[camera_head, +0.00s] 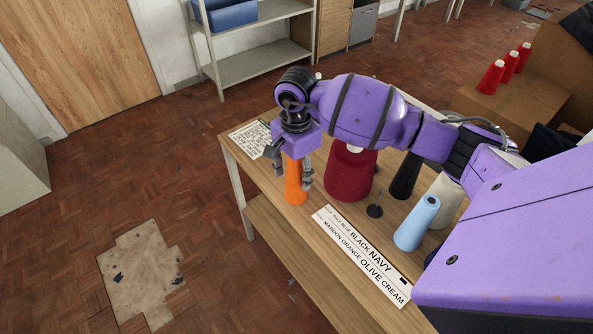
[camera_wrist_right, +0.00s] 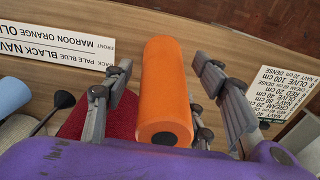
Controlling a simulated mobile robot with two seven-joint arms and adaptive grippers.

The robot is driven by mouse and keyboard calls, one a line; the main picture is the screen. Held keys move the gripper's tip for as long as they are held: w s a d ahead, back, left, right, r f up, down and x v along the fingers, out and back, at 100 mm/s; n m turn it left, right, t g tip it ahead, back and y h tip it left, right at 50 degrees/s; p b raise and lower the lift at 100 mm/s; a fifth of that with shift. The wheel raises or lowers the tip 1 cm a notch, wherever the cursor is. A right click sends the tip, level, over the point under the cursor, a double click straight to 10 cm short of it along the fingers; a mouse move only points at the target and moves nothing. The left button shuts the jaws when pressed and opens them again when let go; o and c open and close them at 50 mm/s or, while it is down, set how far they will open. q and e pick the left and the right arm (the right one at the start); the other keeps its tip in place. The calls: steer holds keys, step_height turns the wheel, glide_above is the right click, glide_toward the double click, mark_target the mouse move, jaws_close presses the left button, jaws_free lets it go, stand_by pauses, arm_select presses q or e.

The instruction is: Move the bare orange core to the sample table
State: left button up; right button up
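The bare orange core (camera_head: 294,188) is a smooth orange cone standing on the wooden table (camera_head: 262,208), near its left end. In the right wrist view the orange core (camera_wrist_right: 165,85) lies between the fingers, with a dark hole in its near end. My right gripper (camera_head: 290,171) reaches down over the core. In the right wrist view its grey fingers (camera_wrist_right: 168,92) are spread on either side, with a visible gap on the right side, so it looks open. My left gripper is not in view. I cannot tell which surface is the sample table.
Close by stand a maroon cone (camera_head: 347,180), a black cone (camera_head: 405,176), a pale blue cone (camera_head: 417,224), a cream cone (camera_head: 446,200) and a small dark stand (camera_head: 375,210). A label strip (camera_head: 360,255) and a printed card (camera_head: 250,138) lie flat. Red cones (camera_head: 507,68) stand on a brown box.

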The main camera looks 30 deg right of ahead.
steer(key=shift+r, duration=0.1)
step_height(320, 180, up, 12)
steer(key=shift+r, duration=0.1)
stand_by(0.4)
